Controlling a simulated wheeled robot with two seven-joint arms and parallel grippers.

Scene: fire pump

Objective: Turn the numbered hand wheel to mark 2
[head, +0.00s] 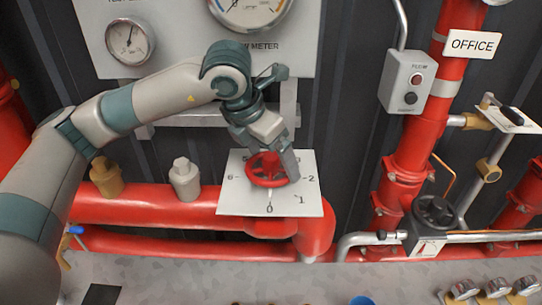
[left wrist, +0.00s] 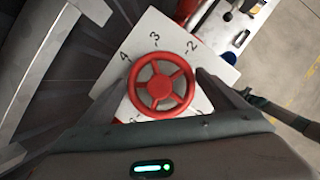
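The red hand wheel (head: 267,181) sits on a white square plate (head: 231,203) with numbers around it. In the head view 0 is below the wheel, 1 at lower right, 2 at right and 6 at left. I cannot make out a pointer on the wheel. My left gripper (head: 272,163) is at the wheel from above and partly covers the plate. In the left wrist view the wheel (left wrist: 161,86) lies between its two spread fingers, with 2, 3 and 4 visible beyond. The fingers look open, and whether they touch the rim is unclear. My right gripper is not in view.
Red pipes (head: 140,206) run below the plate. A grey valve fitting (head: 185,180) and a brass one (head: 106,177) stand left of it. A grey switch box (head: 408,81), a vertical red pipe (head: 415,150) and a black hand wheel (head: 435,212) are to the right.

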